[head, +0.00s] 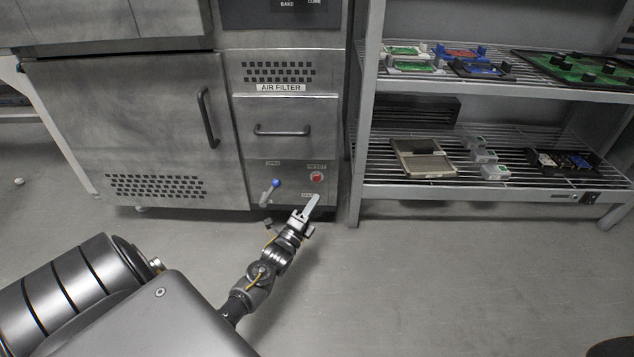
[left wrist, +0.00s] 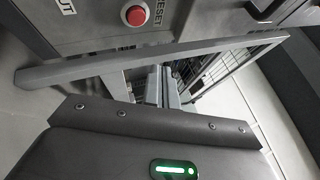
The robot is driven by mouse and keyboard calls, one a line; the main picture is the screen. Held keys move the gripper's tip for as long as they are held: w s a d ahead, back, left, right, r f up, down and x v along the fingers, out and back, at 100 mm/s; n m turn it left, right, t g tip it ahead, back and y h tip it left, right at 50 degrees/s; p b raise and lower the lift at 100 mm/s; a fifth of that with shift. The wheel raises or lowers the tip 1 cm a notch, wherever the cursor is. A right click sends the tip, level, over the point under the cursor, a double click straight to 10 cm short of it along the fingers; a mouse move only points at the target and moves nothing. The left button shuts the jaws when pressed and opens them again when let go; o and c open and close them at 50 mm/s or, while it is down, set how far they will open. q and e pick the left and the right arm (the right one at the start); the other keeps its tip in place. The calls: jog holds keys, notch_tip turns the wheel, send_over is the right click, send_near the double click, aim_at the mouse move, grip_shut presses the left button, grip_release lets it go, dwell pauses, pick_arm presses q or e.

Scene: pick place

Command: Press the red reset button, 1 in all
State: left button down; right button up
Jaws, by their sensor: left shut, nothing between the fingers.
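The red reset button (head: 317,176) sits on the lower right of the grey machine's front panel, under a RESET label. It also shows at the top of the left wrist view (left wrist: 136,14), with nothing covering it. My left gripper (head: 312,203) is shut and empty. In the head view its tips are just below the button, over the panel's lower edge. They do not overlap the button there, and I see no contact. The button's travel is too small to tell. My right gripper is not in view.
A drawer handle (head: 282,131) is above, and a door handle (head: 208,118) is to the left. A wire shelf rack (head: 390,193) with boards and boxes stands close on the right. The floor (head: 440,280) in front is clear.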

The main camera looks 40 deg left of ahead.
aim_at(317, 178)
pick_arm(q)
jog(key=w+a+b, duration=0.3)
jog(key=w+a, duration=0.1)
jog(key=w, duration=0.1)
jog(key=shift+w, duration=0.15)
dwell(1.1)
dwell(0.9)
jog(key=shift+w, duration=0.1)
jog(key=shift+w+a+b, duration=0.25)
jog(key=shift+b, duration=0.05)
